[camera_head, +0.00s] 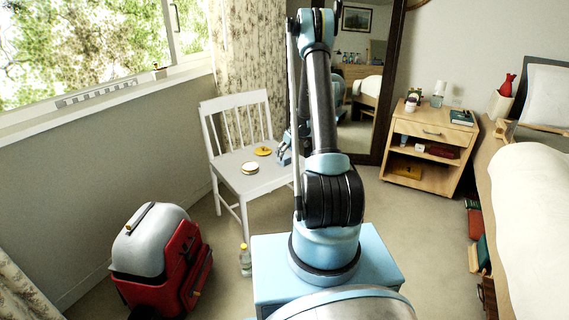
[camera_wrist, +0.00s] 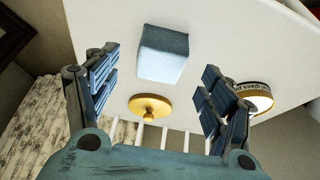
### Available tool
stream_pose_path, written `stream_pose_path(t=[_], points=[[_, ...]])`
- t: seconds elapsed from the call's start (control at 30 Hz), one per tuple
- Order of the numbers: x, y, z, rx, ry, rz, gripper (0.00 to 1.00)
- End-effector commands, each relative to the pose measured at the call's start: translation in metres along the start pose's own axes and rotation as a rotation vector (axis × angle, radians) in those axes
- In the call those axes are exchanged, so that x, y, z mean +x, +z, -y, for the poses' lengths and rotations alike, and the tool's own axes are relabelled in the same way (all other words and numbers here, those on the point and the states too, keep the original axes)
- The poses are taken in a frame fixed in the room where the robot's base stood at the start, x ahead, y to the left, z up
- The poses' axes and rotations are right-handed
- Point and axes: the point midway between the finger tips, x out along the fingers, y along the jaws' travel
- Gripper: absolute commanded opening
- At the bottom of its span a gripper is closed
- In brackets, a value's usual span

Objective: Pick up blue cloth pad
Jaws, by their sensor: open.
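The blue cloth pad (camera_wrist: 163,55) looks like a small pale blue block and lies on the white chair seat (camera_wrist: 215,35) in the wrist view. My gripper (camera_wrist: 160,66) is open and empty, with its two blue fingers apart on the left and right of the pad in the picture. I see no contact between the fingers and the pad. In the head view my gripper (camera_head: 284,152) is low over the right side of the chair, partly behind my arm. The pad cannot be made out there.
A yellow knobbed disc (camera_wrist: 150,107) and a round tin (camera_wrist: 253,97) with lettering are close by on the seat. The chair's slatted backrest (camera_head: 237,120) rises behind.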

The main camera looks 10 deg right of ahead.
Motion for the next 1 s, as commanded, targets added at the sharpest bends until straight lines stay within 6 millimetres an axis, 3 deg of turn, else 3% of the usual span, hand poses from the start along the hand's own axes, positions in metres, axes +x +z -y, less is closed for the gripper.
stream_pose_path(t=[0.3, 0.67, 0.87, 0.9, 1.0], points=[[0.037, -0.001, 0.001, 0.000, 0.000, 0.000, 0.75], [0.043, -0.001, 0.001, 0.000, 0.000, 0.000, 0.75], [0.043, -0.001, 0.001, 0.000, 0.000, 0.000, 0.32], [0.043, -0.001, 0.001, 0.000, 0.000, 0.000, 0.28], [0.043, -0.001, 0.001, 0.000, 0.000, 0.000, 0.28]])
